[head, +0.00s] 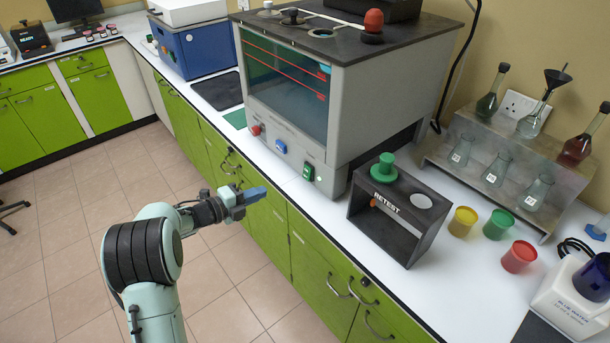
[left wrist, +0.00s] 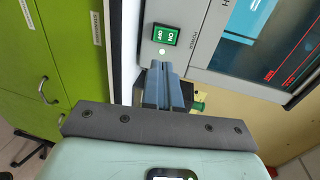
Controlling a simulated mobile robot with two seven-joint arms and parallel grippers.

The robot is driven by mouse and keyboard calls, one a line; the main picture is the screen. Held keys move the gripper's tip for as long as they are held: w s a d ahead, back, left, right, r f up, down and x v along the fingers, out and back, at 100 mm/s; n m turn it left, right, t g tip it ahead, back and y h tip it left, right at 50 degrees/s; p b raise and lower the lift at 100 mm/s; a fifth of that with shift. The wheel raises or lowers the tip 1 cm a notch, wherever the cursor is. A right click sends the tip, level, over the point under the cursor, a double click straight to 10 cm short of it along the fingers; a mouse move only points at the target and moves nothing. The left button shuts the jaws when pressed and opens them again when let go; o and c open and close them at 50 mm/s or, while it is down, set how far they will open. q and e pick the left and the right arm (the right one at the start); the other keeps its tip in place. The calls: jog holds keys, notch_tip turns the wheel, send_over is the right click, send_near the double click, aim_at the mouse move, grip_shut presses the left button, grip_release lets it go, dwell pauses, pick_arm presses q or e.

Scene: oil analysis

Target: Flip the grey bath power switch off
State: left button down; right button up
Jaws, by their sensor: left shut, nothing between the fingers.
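The grey bath (head: 340,110) is a large grey box with a dark glass window, standing on the white counter. Its power switch (head: 308,172) is a small green rocker at the lower right of the front face. In the left wrist view the green switch (left wrist: 165,37) appears sideways, with ON and OFF lettering and POWER beside it. My left gripper (head: 262,192) is shut and empty, in front of the counter edge, left of and below the switch in the head view. In the left wrist view its blue fingertips (left wrist: 163,66) point towards the switch, apart from it.
A red knob (head: 256,130) and a blue button (head: 281,147) sit left of the switch. A black RETEST stand (head: 430,235) with a green-knobbed piece stands to the right. Yellow (head: 463,221), green (head: 498,224) and red (head: 519,256) cups are beyond.

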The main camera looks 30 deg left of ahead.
aim_at(304, 175)
pick_arm(q)
jog(key=shift+s, duration=0.15)
pick_arm(e)
jog(key=shift+s, duration=0.1)
pick_arm(q)
jog(key=p+x, duration=0.3)
jog(key=x, duration=1.1)
jog(key=shift+a, duration=0.1)
pick_arm(e)
jog(key=w+r, duration=0.1)
jog(key=r, duration=0.1)
jog(key=w+r, duration=0.1)
jog(key=r, duration=0.1)
jog(key=shift+w, duration=0.1)
